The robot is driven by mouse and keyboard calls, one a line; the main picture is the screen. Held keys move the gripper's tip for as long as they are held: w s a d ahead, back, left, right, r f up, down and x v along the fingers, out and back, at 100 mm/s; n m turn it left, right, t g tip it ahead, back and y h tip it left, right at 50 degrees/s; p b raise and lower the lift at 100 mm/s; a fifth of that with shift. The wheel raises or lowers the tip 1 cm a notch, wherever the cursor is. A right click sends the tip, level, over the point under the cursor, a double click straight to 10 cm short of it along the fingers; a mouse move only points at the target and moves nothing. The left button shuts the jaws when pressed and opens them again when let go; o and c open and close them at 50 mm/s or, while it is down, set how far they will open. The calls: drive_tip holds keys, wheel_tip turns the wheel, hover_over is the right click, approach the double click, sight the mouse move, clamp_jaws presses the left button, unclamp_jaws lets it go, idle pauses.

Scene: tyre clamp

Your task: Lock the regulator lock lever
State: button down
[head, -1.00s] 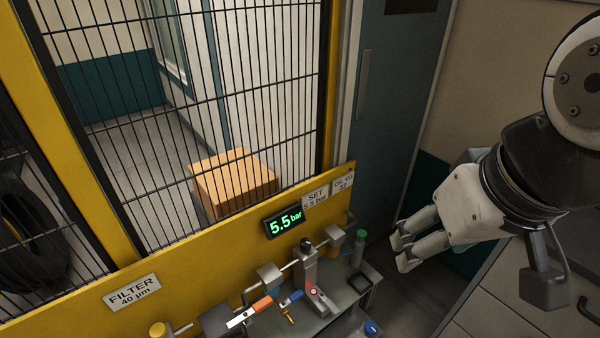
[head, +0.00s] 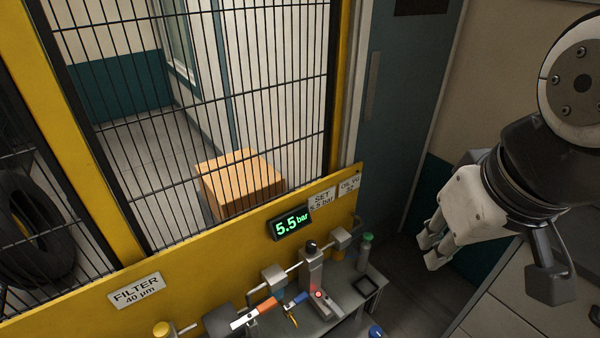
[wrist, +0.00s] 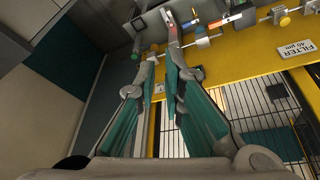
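The regulator appears to be the grey upright block (head: 311,271) with a black knob (head: 311,246) on top, in front of the yellow panel in the head view. A small red light (head: 319,295) glows low on it. I cannot clearly tell which part is its lock lever. A white-and-orange bar (head: 256,312) and a blue part (head: 295,299) are just left of it. The wrist view also shows the red-marked part (wrist: 172,28) beyond the fingertips. My gripper (head: 428,252) is to the right of the regulator, empty and apart from it, with a gap between its fingers (wrist: 160,85).
A lit 5.5 bar display (head: 290,224) and a SET plate (head: 321,201) are on the yellow panel (head: 215,260). A green-capped bottle (head: 365,252) stands right of the regulator. Dark mesh fencing rises behind. Grey drawers (head: 520,290) stand below my arm.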

drive_tip(key=w+d+f+n+g+h+b, duration=0.1)
drive_tip(key=w+d+f+n+g+b, duration=0.1)
drive_tip(key=w+f+n+b, duration=0.8)
drive_tip(key=n+g+y+b, duration=0.4)
drive_tip(key=n+b, duration=0.9)
drive_tip(key=b, duration=0.5)
hover_over(333, 308)
drive_tip(key=s+a, duration=0.2)
wheel_tip(333, 308, down, 55)
drive_tip(key=shift+a, duration=0.1)
drive_tip(key=shift+s, duration=0.1)
drive_tip(key=a+b+x, duration=0.1)
drive_tip(key=b+x, duration=0.4)
drive_tip(key=x, duration=0.6)
drive_tip(key=shift+w+d+r+b, duration=0.2)
drive_tip(key=shift+w+d, duration=0.2)
drive_tip(key=shift+d, duration=0.3)
drive_tip(key=shift+w+d+r+b, duration=0.15)
drive_tip(key=shift+w+d, duration=0.2)
drive_tip(key=shift+d, duration=0.35)
drive_tip(key=shift+w+d+r+b, duration=0.1)
drive_tip(key=shift+w+d+r, duration=0.1)
drive_tip(key=shift+w+d, duration=0.35)
